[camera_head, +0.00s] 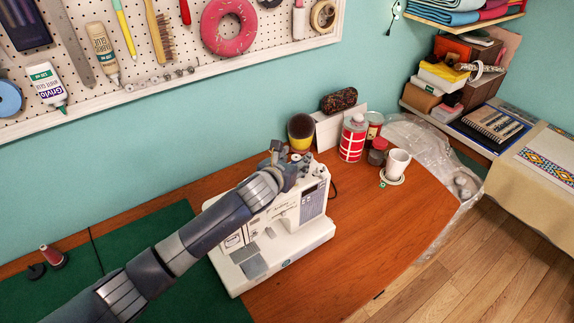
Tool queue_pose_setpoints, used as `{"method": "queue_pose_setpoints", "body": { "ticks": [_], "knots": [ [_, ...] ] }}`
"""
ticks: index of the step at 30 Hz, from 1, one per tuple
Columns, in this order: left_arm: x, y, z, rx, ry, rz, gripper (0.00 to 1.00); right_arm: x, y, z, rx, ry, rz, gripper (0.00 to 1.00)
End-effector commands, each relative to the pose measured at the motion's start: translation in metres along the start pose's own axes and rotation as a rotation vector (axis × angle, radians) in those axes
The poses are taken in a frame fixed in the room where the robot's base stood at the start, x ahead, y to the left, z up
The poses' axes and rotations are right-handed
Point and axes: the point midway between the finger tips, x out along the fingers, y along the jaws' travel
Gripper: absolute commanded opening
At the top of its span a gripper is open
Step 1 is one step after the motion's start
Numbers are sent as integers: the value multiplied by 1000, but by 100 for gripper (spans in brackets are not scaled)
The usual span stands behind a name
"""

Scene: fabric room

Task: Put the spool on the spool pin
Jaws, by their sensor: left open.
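The white sewing machine (312,204) stands on the wooden table. My left arm reaches across in front of it. My left gripper (279,158) is open at the top of the machine, near its back edge. The gripper and arm cover part of the machine's top, so I cannot make out the spool pin or whether anything sits on it. A dark red spool (52,257) stands upright at the far left on the green mat (190,290), well away from the gripper. My right gripper is not in view.
A dark yellow-banded pot (300,131) stands just behind the gripper. The table's front right is clear. A pegboard (180,50) hangs behind.

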Motion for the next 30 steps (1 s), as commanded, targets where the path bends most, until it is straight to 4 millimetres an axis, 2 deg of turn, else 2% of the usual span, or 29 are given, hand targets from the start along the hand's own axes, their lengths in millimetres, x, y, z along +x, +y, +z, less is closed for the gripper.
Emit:
{"method": "queue_pose_setpoints", "body": {
  "ticks": [5, 18, 24, 30],
  "knots": [
    [-21, 0, -1, 3, 0, -1, 46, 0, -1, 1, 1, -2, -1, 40],
    [-94, 0, -1, 2, 1, 0, 46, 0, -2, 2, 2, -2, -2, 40],
    [-112, 0, -1, 1, 2, 1, 46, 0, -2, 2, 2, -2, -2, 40],
    [-115, 0, -1, 0, 2, 0, 46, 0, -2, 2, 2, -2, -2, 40]
  ]
}}
